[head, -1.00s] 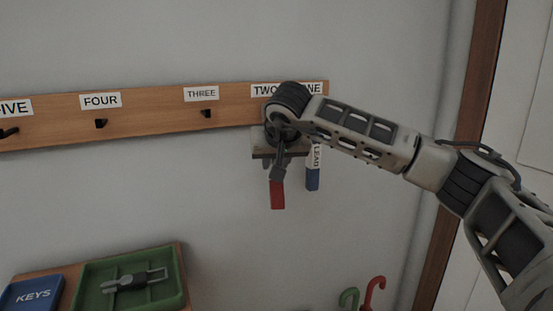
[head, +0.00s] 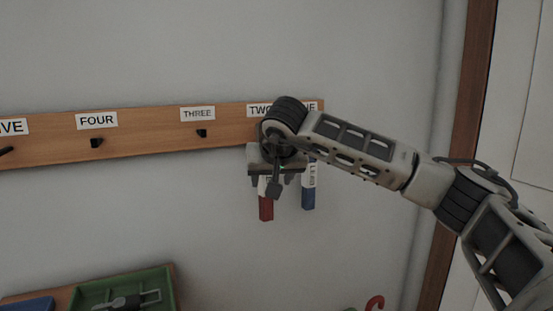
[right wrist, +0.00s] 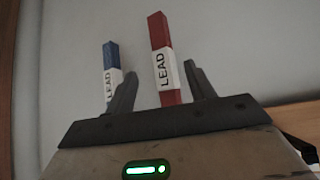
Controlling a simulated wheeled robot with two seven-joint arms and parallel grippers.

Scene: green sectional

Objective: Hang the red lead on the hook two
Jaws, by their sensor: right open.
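The red lead (head: 266,208), a red strap with a white LEAD tag, hangs upright below the label TWO (head: 260,110). My right gripper (head: 272,185) is in front of its upper part. In the right wrist view the red lead (right wrist: 161,55) stands between my two open fingers (right wrist: 160,90), with a gap visible on either side. Hook two and the lead's top end are hidden behind my gripper and wrist.
A blue lead (head: 308,198) hangs close to the right, near the partly covered label ONE. Hook three (head: 201,133) and hook four (head: 96,142) on the wooden board (head: 150,131) are bare. A green tray (head: 165,285) is below left; a red umbrella handle (head: 374,302) is below right.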

